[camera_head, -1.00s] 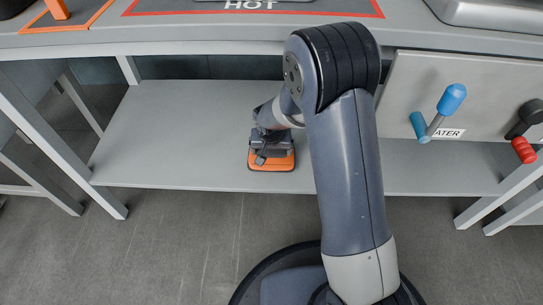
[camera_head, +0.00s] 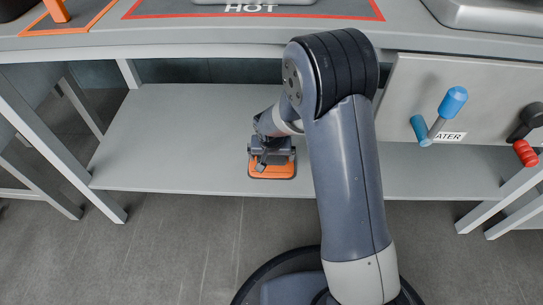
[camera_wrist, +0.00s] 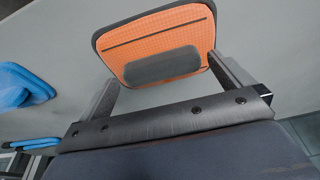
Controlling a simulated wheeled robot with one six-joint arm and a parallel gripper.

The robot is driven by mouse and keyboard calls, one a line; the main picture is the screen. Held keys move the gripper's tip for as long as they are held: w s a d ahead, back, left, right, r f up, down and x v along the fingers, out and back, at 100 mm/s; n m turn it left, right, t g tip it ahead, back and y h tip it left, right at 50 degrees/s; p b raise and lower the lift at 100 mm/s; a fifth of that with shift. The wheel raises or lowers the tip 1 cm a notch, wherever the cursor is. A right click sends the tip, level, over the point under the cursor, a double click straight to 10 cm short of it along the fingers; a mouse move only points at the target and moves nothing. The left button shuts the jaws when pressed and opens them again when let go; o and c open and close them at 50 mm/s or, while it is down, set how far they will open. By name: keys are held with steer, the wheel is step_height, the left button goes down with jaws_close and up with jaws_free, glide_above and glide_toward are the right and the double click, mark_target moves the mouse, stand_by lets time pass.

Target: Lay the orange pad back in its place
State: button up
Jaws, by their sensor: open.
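The orange pad (camera_head: 272,172) is on or just above the lower shelf (camera_head: 165,135), near its front edge; I cannot tell whether it touches. The wrist view shows the pad (camera_wrist: 128,38) with a dark rim, thin dark lines and a grey oval block (camera_wrist: 162,65) on its face. My gripper (camera_head: 271,158) is over the pad and hides its far part. In the wrist view my gripper (camera_wrist: 164,72) is open, with one finger on each side of the grey block. Contact between fingers and pad cannot be made out.
Right of my arm, a panel (camera_head: 415,85) carries a blue lever (camera_head: 452,102) and a red-tipped lever (camera_head: 524,152). The shelf left is clear.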

mark_target(272, 160)
steer(key=p+v, duration=0.4)
steer(key=v, duration=0.7)
steer(key=shift+p, duration=0.35)
steer(key=b+x, duration=0.6)
steer(key=x, duration=0.6)
steer(key=shift+f, duration=0.3)
step_height(272, 160, up, 5)
steer(key=p, duration=0.2)
steer(key=shift+r+p, duration=0.2)
steer(key=shift+p, duration=0.1)
steer(key=shift+f, duration=0.1)
